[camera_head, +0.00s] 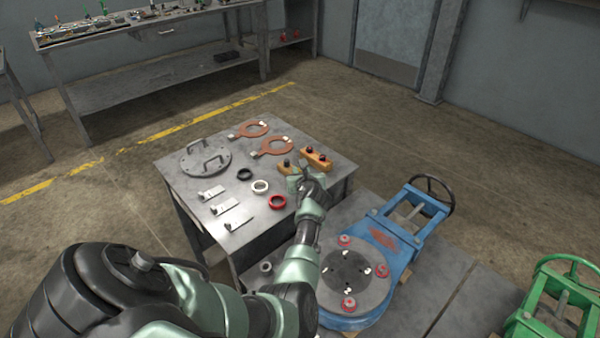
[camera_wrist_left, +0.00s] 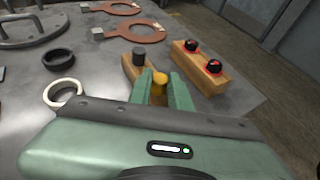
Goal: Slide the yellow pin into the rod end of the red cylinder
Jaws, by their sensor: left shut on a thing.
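My left gripper (camera_head: 301,173) is over the right part of the grey table. In the left wrist view its green fingers (camera_wrist_left: 166,92) are shut on the yellow pin (camera_wrist_left: 160,79), whose round head shows between them. The pin is beside a wooden block (camera_wrist_left: 134,68) with a black knob; I cannot tell whether the pin is clear of the block. The pin's lower end is hidden by the gripper. I cannot make out a red cylinder with a rod end in either view. My right gripper is not in view.
A second wooden block (camera_head: 318,160) with two black, red-ringed knobs lies beside the gripper. The table (camera_head: 190,176) also holds black, white and red (camera_head: 277,202) rings, brown gaskets (camera_head: 270,147) and a handled disc (camera_head: 205,158). A blue valve (camera_head: 400,235) lies to the right.

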